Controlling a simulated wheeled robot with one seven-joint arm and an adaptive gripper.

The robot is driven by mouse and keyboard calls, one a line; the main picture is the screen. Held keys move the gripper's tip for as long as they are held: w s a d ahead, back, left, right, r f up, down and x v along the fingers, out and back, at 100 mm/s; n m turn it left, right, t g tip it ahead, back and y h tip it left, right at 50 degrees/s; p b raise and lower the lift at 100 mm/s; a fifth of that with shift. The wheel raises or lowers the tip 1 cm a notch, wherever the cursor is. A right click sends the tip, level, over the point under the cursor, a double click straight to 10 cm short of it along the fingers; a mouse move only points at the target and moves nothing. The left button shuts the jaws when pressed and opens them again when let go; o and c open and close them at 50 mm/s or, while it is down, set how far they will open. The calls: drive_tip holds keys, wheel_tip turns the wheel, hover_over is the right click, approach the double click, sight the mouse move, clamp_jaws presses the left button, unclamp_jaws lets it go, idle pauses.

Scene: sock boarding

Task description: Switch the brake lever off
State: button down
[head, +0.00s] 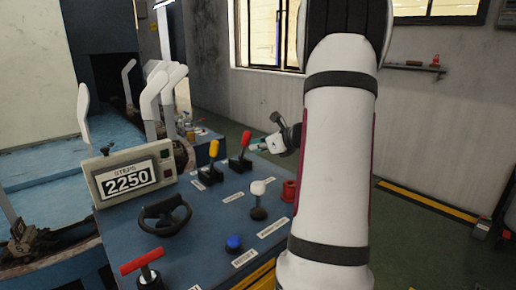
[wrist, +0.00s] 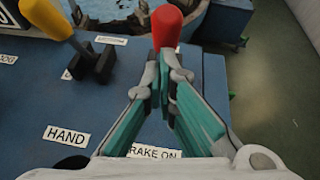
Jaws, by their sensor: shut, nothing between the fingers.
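The brake lever, a red-handled lever (head: 245,139), stands on the blue control panel (head: 205,235) in the head view. In the wrist view its red knob (wrist: 166,28) shows just beyond my fingertips, and its lower part is hidden behind them. A white label (wrist: 155,153) reading "BRAKE ON", its first letter covered, lies under my fingers. My gripper (wrist: 164,82) is shut and empty, with its tips in front of the red lever. In the head view my gripper (head: 258,146) is just right of the lever; I cannot tell whether they touch.
A yellow-handled lever (head: 212,152) stands left of the red one. A white knob (head: 258,189), a red button (head: 289,190), a blue button (head: 234,243), a black handwheel (head: 164,215) and a red T-handle (head: 141,262) share the panel. A "2250" steps display (head: 133,175) stands at left.

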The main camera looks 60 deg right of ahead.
sight(249, 133)
drive_tip(key=shift+r+p, duration=0.2)
drive_tip(key=shift+p, duration=0.2)
drive_tip(key=shift+w+r+g+p, duration=0.1)
drive_tip(key=shift+w+g+p, duration=0.15)
drive_tip(key=shift+p, duration=0.4)
drive_tip(key=shift+w+r+g+p, duration=0.15)
drive_tip(key=shift+r+g+p, duration=0.1)
drive_tip(key=shift+p, duration=0.6)
drive_tip(key=w+r+g+p, duration=0.1)
drive_tip(key=p, duration=0.4)
drive_tip(key=shift+w+d+y, duration=0.1)
drive_tip(key=shift+d+y, duration=0.05)
drive_tip(key=shift+y, duration=0.15)
drive_tip(key=w+g+p, duration=0.1)
drive_tip(key=p, duration=0.3)
drive_tip(key=w+r+g+p, duration=0.1)
drive_tip(key=p, duration=0.3)
drive_tip(key=shift+d+r, duration=0.1)
drive_tip(key=shift+d, duration=0.2)
drive_tip(key=w+g+p, duration=0.1)
drive_tip(key=p, duration=0.1)
drive_tip(key=shift+w+d+g+y+p, duration=0.25)
drive_tip(key=shift+w+g+y+p, duration=0.05)
drive_tip(key=shift+w+g, duration=0.1)
drive_tip(key=shift+w+d+r+b, duration=0.15)
drive_tip(key=shift+w+b, duration=0.15)
drive_tip(key=shift+w, duration=0.4)
drive_tip(key=shift+w+d+b, duration=0.15)
drive_tip(key=shift+w+b, duration=0.15)
drive_tip(key=shift+w, duration=0.4)
